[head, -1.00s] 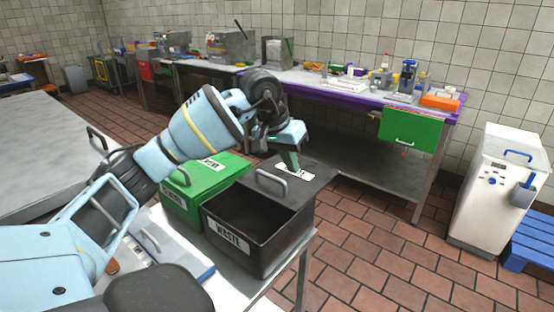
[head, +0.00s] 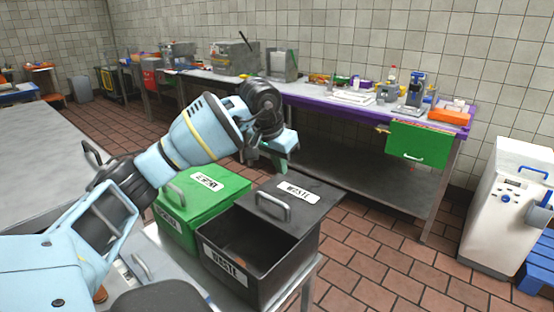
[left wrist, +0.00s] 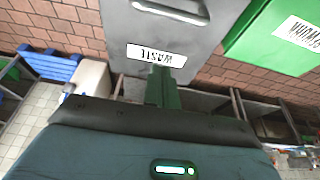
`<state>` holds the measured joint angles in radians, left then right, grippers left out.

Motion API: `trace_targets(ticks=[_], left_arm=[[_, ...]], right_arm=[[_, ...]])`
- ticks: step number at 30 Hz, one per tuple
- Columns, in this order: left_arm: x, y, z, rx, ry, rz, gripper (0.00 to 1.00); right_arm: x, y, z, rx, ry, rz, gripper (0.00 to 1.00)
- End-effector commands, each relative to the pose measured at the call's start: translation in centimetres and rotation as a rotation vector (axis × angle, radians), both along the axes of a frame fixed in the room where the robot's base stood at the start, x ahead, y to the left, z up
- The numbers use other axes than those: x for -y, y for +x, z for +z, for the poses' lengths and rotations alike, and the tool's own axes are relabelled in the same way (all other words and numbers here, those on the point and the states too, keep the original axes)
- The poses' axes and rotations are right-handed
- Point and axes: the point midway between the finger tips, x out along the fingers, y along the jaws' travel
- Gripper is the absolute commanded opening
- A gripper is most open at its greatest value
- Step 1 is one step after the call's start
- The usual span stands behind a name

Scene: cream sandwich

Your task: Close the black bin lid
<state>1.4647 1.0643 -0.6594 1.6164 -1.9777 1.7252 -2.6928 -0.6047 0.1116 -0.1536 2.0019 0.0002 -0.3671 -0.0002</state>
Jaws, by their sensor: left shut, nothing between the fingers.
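The black bin (head: 222,276) with a "WASTE" label stands on a metal table in the head view. Its black lid (head: 313,209) covers only the rear part, reaches out past the back, and leaves the front open; the dark inside shows. The lid has a metal handle (head: 272,204) near its front edge and a white label. My left gripper (head: 281,166) is shut and empty, above the lid's far left edge. In the left wrist view its green fingers (left wrist: 163,87) are together beside the label on the lid (left wrist: 195,33). My right gripper is not in view.
A closed green bin (head: 180,232) stands directly left of the black one. A long counter (head: 350,115) with kitchen items and a green drawer (head: 417,146) runs along the wall. A white machine (head: 500,215) stands at the right. The tiled floor between is clear.

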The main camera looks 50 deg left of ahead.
Motion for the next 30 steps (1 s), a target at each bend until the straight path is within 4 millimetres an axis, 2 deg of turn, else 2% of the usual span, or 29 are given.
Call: trace_targets(ticks=[1, 9, 12, 18, 30], left_arm=[[0.0, 0.3, -1.1, -0.005, -0.002, 0.000, 0.00], [-0.2, 2.0, -5.8, -0.005, -0.002, -0.001, 0.00], [-0.1, 0.5, -5.5, 0.002, 0.003, -0.002, 0.00], [0.1, -1.3, -5.8, 0.001, 0.000, -0.001, 0.00], [0.3, -2.0, -6.1, 0.002, 0.000, -0.001, 0.00]], right_arm=[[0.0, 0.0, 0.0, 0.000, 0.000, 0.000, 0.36], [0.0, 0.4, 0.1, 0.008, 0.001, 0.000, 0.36], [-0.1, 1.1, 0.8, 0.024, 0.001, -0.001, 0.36], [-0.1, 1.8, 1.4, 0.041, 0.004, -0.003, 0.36], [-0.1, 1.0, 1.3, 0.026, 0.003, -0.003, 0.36]])
